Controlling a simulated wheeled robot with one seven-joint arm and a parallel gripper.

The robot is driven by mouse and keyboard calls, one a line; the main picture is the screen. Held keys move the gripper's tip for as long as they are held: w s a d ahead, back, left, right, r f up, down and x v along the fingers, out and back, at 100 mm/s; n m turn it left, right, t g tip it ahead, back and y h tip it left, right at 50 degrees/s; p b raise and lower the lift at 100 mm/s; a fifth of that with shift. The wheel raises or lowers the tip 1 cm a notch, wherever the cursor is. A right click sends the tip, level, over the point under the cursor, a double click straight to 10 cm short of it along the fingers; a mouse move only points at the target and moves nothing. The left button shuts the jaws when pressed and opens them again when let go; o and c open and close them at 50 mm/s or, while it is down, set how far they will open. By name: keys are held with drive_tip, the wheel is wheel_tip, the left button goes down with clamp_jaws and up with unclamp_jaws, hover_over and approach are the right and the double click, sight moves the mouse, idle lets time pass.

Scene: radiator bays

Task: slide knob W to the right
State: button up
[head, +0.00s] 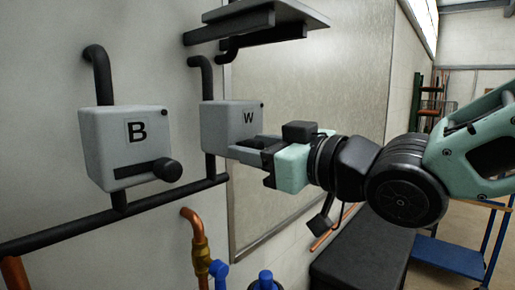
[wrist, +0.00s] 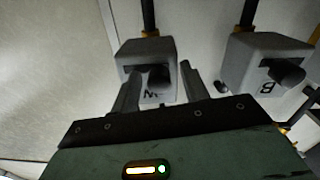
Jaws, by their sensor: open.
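The grey box marked W (head: 229,122) is fixed to a pipe on the wall. Knob W (wrist: 158,78), a dark round knob, sits on its front in the wrist view. In the head view my gripper covers most of the knob and its slot. My gripper (head: 247,150) reaches in from the right at the lower front of box W. In the wrist view the fingers of my gripper (wrist: 161,72) are open, one on each side of knob W. I cannot tell whether either finger touches it.
A matching grey box B (head: 108,155) with a black knob (head: 167,170) at its slot's right end is to the left. A dark shelf (head: 260,22) juts out above box W. A black pipe (head: 60,236) runs below; copper pipe (head: 194,228) stands lower down.

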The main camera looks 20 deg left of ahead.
clamp_jaws()
drive_tip(key=shift+w+d+p, duration=0.2)
drive_tip(key=shift+w+d, duration=0.05)
drive_tip(key=shift+w, duration=0.4)
drive_tip(key=shift+w+d+p, duration=0.2)
drive_tip(key=shift+w+d, duration=0.1)
drive_tip(key=shift+w, duration=0.3)
drive_tip(key=shift+w+d+p, duration=0.2)
drive_tip(key=shift+w+d, duration=0.05)
drive_tip(key=shift+w, duration=0.4)
unclamp_jaws()
drive_tip(key=shift+w, duration=0.1)
drive_tip(key=b+v, duration=0.3)
drive_tip(key=v, duration=1.4)
drive_tip(key=shift+s+d, duration=0.15)
drive_tip(key=shift+s, duration=0.1)
